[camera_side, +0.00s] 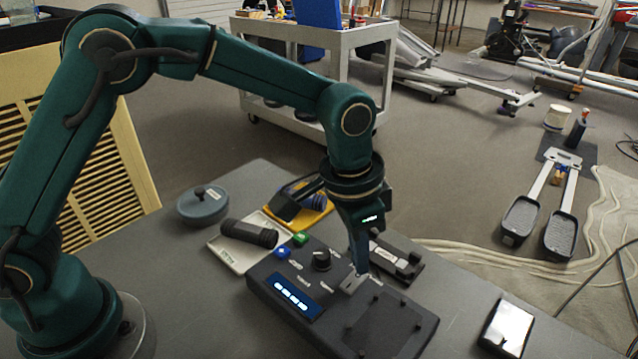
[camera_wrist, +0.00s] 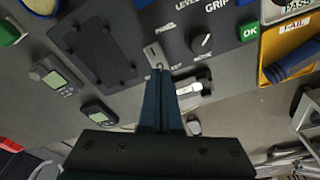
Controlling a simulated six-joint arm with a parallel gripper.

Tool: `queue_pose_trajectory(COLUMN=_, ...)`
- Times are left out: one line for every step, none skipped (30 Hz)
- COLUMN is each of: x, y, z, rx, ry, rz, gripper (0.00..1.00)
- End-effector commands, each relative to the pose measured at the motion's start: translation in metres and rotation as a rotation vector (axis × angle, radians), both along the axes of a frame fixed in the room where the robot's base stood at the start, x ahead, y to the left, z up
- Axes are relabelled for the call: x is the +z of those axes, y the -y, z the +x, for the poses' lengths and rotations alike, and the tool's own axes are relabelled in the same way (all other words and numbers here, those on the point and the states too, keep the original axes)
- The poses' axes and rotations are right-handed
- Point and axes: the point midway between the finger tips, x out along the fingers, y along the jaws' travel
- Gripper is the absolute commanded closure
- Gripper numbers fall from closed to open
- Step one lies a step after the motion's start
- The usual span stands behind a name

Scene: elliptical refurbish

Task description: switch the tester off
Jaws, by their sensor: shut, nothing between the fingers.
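The tester (camera_side: 330,292) is a dark box on the grey table, with a lit blue-white display (camera_side: 293,295). It has a black knob (camera_side: 321,260), a blue button (camera_side: 282,252) and a green button (camera_side: 300,238). A small light-grey switch plate (camera_side: 352,284) lies right of the knob; it also shows in the wrist view (camera_wrist: 152,50). My gripper (camera_side: 360,270) points down with its fingers shut and empty. The fingertips (camera_wrist: 159,72) are at the near edge of the switch plate in the wrist view and partly cover it. I cannot tell whether they touch it.
A white tray (camera_side: 226,255) holds a black cylinder (camera_side: 249,233). A yellow tray (camera_side: 310,216) with a blue-and-black tool stands behind. A lidded grey pot (camera_side: 203,205) is at left.

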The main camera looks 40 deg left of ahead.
Motion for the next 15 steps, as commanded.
queue_pose_trajectory(x=-0.001, y=-0.0001, z=-0.0001, rx=0.0, ry=-0.001, rz=0.001, gripper=1.0)
queue_pose_trajectory(x=-0.0014, y=0.0, z=-0.0001, rx=0.0, ry=-0.001, rz=0.001, gripper=1.0)
queue_pose_trajectory(x=-0.002, y=0.0, z=-0.0001, rx=0.0, ry=-0.001, rz=0.001, gripper=1.0)
queue_pose_trajectory(x=-0.0024, y=0.0, z=0.0, rx=0.0, ry=-0.001, rz=0.001, gripper=1.0)
queue_pose_trajectory(x=-0.0028, y=0.0, z=0.0, rx=0.0, ry=0.0, rz=0.0, gripper=1.0)
queue_pose_trajectory(x=-0.0034, y=0.0001, z=0.0001, rx=0.0, ry=0.0, rz=0.0, gripper=1.0)
queue_pose_trajectory(x=-0.0038, y=0.0, z=0.0001, rx=0.0, ry=0.0, rz=0.0, gripper=1.0)
queue_pose_trajectory(x=-0.0042, y=0.0001, z=0.0001, rx=0.0, ry=0.0, rz=0.0, gripper=1.0)
queue_pose_trajectory(x=-0.0047, y=0.0001, z=0.0002, rx=0.0, ry=0.0, rz=0.0, gripper=1.0)
queue_pose_trajectory(x=-0.0052, y=0.0001, z=0.0002, rx=0.0, ry=0.0, rz=0.0, gripper=1.0)
queue_pose_trajectory(x=-0.0056, y=0.0001, z=0.0001, rx=0.0, ry=0.0, rz=0.0, gripper=1.0)
queue_pose_trajectory(x=-0.0062, y=0.0001, z=0.0001, rx=0.0, ry=0.0, rz=0.0, gripper=1.0)
queue_pose_trajectory(x=-0.0067, y=0.0, z=0.0001, rx=0.0, ry=0.0, rz=0.0, gripper=1.0)
queue_pose_trajectory(x=-0.0071, y=0.0, z=0.0, rx=0.0, ry=0.0, rz=0.0, gripper=1.0)
queue_pose_trajectory(x=-0.0077, y=0.0, z=0.0, rx=0.0, ry=0.0, rz=0.0, gripper=1.0)
